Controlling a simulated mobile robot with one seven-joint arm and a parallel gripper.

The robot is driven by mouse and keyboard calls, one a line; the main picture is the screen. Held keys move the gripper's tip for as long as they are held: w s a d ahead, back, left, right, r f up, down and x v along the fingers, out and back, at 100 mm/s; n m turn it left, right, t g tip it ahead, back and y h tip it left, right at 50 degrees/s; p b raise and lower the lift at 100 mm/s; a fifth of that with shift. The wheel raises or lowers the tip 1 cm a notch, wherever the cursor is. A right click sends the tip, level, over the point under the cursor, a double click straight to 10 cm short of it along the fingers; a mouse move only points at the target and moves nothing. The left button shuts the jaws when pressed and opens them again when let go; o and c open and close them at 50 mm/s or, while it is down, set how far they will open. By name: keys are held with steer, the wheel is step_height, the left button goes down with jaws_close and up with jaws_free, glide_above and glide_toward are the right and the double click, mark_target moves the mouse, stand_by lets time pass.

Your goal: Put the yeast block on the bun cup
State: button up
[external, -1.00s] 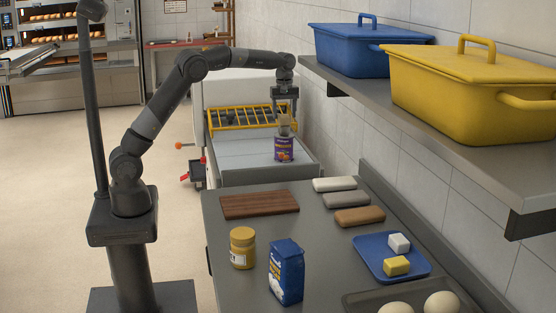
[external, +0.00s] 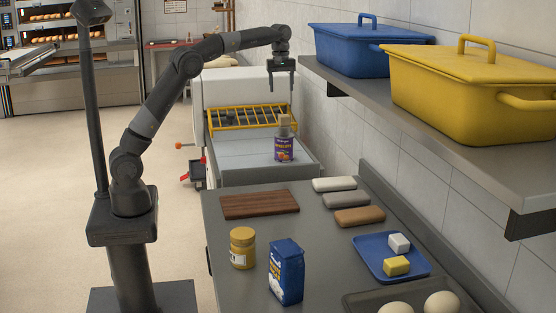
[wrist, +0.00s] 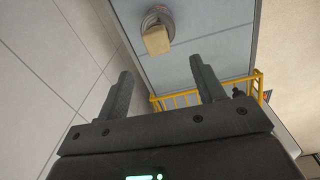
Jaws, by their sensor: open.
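The yeast block (external: 284,121), a small tan block, stands on top of the bun cup (external: 283,151), which looks like a tin with a purple label. The cup is upright on the grey bed of the machine. In the wrist view the block (wrist: 157,40) covers part of the cup's round grey top (wrist: 160,15). Its contact with the cup's top is too small to make out. My gripper (external: 281,89) is open and empty above the block, clear of it. Its two fingers (wrist: 160,68) are spread apart in the wrist view.
The machine has a yellow guard grille (external: 245,116) behind the cup. A shelf with a blue bin (external: 360,52) and a yellow bin (external: 470,85) juts out at the right. The front counter holds a wooden board (external: 259,204), a jar (external: 243,248) and a blue tray (external: 408,268).

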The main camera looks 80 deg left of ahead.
steer(key=s+d+r+m+t, duration=0.1)
steer(key=s+d+r+m, duration=0.1)
steer(key=s+d+m, duration=0.5)
steer(key=s+d+r+m+t, duration=0.15)
steer(key=s+d, duration=0.35)
steer(key=s, duration=0.7)
steer(key=s+d+f+m+t, duration=0.1)
steer(key=s+d+f+m, duration=0.1)
steer(key=s, duration=0.4)
steer(key=s+d+f+m, duration=0.3)
steer(key=s+f, duration=0.3)
steer(key=s+d+f+m+t, duration=0.1)
steer(key=s+d+f+m, duration=0.1)
steer(key=s, duration=0.4)
step_height(320, 180, down, 2)
steer(key=shift+s+d+f+m+t, duration=0.15)
steer(key=shift+s+d+m+t, duration=0.2)
steer(key=shift+m, duration=0.5)
